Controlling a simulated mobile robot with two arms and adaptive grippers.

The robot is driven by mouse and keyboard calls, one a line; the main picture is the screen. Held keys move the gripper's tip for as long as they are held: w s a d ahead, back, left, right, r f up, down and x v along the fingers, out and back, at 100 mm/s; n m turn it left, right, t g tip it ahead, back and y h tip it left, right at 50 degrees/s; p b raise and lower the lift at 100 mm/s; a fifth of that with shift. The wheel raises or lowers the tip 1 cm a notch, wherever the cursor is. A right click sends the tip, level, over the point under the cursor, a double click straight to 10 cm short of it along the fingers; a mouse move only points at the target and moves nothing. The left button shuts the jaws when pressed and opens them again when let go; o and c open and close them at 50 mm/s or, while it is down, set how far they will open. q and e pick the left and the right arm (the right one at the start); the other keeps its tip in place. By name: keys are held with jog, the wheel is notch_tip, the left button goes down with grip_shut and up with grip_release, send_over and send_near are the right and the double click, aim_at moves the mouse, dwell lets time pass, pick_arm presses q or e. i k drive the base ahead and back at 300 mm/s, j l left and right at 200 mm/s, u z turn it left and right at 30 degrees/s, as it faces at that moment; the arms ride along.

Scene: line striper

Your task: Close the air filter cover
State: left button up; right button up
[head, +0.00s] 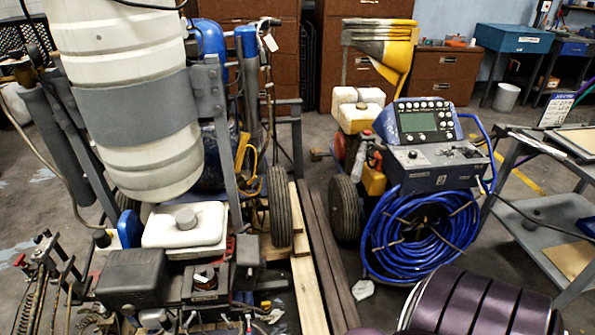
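The line striper stands at the left, with a small engine low at its front. The engine has a white fuel tank (185,226) with a grey cap. A black box-shaped cover (133,277) sits at the engine's front left, and it looks like the air filter cover. I cannot tell whether it is fully seated. Beside it is a dark open-looking housing (204,284) with a small round brownish part on it.
A large white drum (128,95) rises above the engine. Wooden planks (308,285) lie right of the striper. A second machine with a control panel (424,121) and a blue hose coil (418,228) stands at centre right. A metal cart (548,220) is at the right edge.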

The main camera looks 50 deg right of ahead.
aim_at(247, 259)
jog(key=z, duration=1)
jog(key=k+l+u, duration=0.1)
jog(key=k+l, duration=0.25)
